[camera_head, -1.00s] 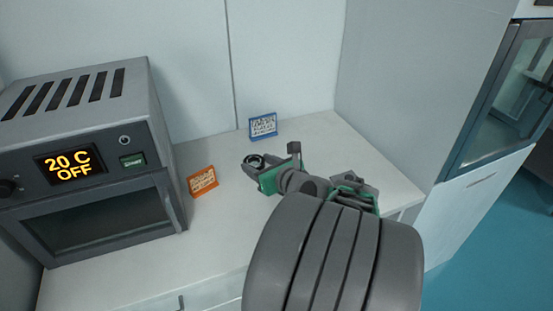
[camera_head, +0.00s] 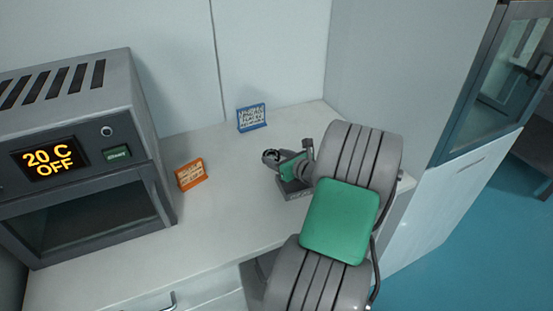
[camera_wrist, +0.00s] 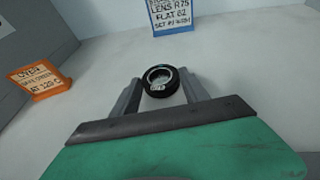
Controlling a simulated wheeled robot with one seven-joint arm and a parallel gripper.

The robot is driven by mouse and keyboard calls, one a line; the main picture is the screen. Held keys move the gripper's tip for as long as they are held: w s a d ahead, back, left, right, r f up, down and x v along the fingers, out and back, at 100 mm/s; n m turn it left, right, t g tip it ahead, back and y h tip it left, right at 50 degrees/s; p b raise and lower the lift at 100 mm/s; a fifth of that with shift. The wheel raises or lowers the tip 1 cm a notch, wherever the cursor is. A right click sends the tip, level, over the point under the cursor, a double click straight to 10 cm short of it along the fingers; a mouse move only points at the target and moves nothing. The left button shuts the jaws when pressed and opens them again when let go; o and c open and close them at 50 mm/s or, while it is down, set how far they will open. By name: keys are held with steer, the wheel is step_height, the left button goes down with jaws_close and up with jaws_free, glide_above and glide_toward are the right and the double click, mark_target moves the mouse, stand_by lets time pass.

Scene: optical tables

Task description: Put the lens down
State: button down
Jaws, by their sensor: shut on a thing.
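The lens is a small black ring with a clear centre (camera_wrist: 161,70). In the wrist view it sits between the two fingers of my gripper (camera_wrist: 160,92), which is shut on it. In the head view the lens (camera_head: 270,156) shows small at the tip of my gripper (camera_head: 276,163), over the white worktop (camera_head: 230,185). I cannot tell whether the lens touches the surface.
A blue sign (camera_head: 252,118) reading "LENS R75 FLAT" stands behind the lens. An orange sign (camera_head: 190,174) about the oven stands to the left. The oven (camera_head: 85,150) reads "20 C OFF" further left. The worktop around the lens is clear.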

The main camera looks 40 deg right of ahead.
steer(key=shift+f, duration=0.1)
steer(key=shift+f, duration=0.15)
steer(key=c, duration=0.6)
jaws_free()
